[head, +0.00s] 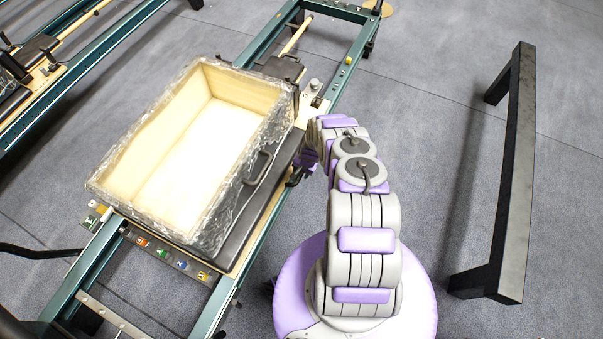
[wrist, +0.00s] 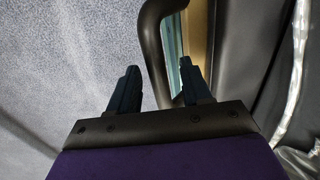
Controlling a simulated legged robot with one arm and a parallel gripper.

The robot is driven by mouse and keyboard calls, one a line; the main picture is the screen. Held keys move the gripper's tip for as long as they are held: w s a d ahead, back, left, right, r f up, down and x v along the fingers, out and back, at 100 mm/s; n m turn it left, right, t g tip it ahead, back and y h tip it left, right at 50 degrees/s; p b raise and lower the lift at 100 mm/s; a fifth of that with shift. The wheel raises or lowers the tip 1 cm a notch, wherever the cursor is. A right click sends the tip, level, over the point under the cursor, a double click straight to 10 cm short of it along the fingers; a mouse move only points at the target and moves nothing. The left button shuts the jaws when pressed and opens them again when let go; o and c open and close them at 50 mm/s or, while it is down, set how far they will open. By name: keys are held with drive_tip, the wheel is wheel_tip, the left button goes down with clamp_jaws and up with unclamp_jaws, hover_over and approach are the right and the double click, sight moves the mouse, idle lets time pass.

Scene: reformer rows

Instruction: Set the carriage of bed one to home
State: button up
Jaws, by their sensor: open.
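The reformer bed has teal rails (head: 339,86) and a dark carriage (head: 262,222). A wooden box (head: 190,150) wrapped in clear film sits over the carriage and hides much of it. My gripper (head: 300,167) is at the carriage's right side, partly hidden by my arm in the head view. In the wrist view my gripper (wrist: 158,88) is open, with two dark fingers apart. A black curved bar (wrist: 152,45) shows between the fingertips in the picture; I cannot tell whether they touch it. The fingers hold nothing that I can see.
Coloured tabs (head: 163,254) line the bed's near end. A black handle (head: 257,167) is on the box's side. Another bed (head: 62,75) stands at upper left. A dark freestanding rail (head: 513,165) stands at right. Grey floor between is clear.

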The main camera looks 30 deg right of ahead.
drive_tip(key=shift+d+f, duration=0.2)
drive_tip(key=shift+d, duration=0.1)
drive_tip(key=shift+c, duration=0.7)
drive_tip(key=shift+a, duration=0.15)
drive_tip(key=c, duration=0.6)
clamp_jaws()
